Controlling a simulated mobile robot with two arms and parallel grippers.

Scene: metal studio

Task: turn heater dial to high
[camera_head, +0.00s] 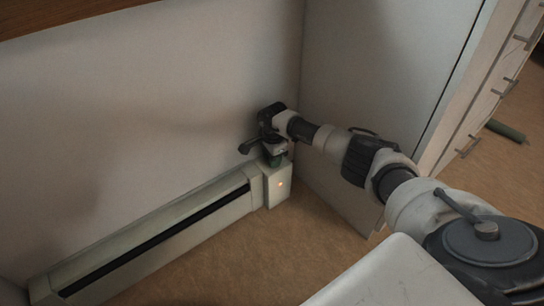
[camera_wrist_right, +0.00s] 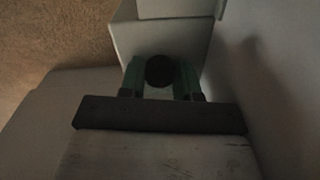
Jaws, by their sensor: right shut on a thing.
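The heater (camera_head: 160,235) is a long, low pale unit along the foot of the wall, with a dark slot in its front. Its box-shaped end (camera_head: 278,186) sits near the corner and shows a small orange light. In the right wrist view the dial (camera_wrist_right: 159,71) is a dark round knob by the pale box end (camera_wrist_right: 160,40). My right gripper (camera_wrist_right: 160,78) is shut on the dial, with a green finger on each side of it. In the head view the right gripper (camera_head: 270,153) is at the top of the box end and hides the dial. My left gripper is out of view.
A wall (camera_head: 160,110) rises behind the heater. A pale panel (camera_head: 375,90) stands close on the right of the box end, with a handled cabinet front (camera_head: 490,95) beyond it. The brown floor (camera_head: 235,262) in front of the heater is clear.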

